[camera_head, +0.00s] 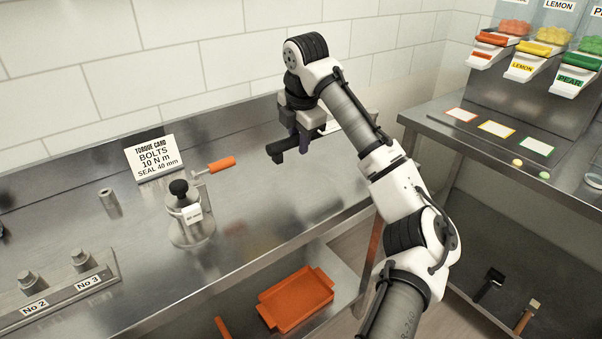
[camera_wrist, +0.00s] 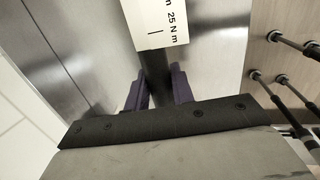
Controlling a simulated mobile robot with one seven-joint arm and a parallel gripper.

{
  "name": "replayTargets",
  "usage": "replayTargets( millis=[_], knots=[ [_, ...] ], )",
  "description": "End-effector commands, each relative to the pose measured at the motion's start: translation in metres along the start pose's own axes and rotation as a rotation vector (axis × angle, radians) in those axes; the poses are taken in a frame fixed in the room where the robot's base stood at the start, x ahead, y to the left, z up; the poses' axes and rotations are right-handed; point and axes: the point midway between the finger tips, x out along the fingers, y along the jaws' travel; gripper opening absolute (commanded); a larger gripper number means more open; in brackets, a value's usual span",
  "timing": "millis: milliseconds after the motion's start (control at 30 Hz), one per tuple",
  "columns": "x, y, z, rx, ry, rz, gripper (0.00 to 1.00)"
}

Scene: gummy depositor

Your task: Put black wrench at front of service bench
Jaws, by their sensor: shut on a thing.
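My gripper (camera_head: 308,143) is shut on the black wrench (camera_head: 283,149) and holds it over the far right part of the steel service bench (camera_head: 262,215). In the wrist view, the dark shaft of the wrench (camera_wrist: 155,68) runs between the purple fingertips of my gripper (camera_wrist: 159,87). A white label reading 25 N m (camera_wrist: 157,22) partly covers the shaft there; I cannot tell whether it is fixed to the wrench. Much of the wrench is hidden by the gripper.
A torque card (camera_head: 153,158), a grey cylinder (camera_head: 110,203) and a fixture with a black knob (camera_head: 188,213) and orange handle (camera_head: 221,164) stand on the bench. A numbered block (camera_head: 65,298) sits front left. An orange tray (camera_head: 296,299) lies below. The bench's front middle is clear.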

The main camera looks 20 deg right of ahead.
Motion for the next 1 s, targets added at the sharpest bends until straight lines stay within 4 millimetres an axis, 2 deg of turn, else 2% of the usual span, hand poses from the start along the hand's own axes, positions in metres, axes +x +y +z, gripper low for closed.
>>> replayTargets(
  millis=[100, 200, 467, 700, 1000],
  knots=[
    [0.026, -0.007, -0.002, 0.002, -0.001, -0.001, 0.0],
    [0.042, -0.011, -0.004, 0.001, -0.001, 0.0, 0.0],
    [0.061, -0.015, -0.005, 0.001, -0.001, 0.0, 0.0],
    [0.093, -0.022, -0.008, 0.001, -0.002, 0.0, 0.0],
    [0.097, -0.022, -0.009, 0.001, -0.001, 0.001, 0.0]
  ],
)
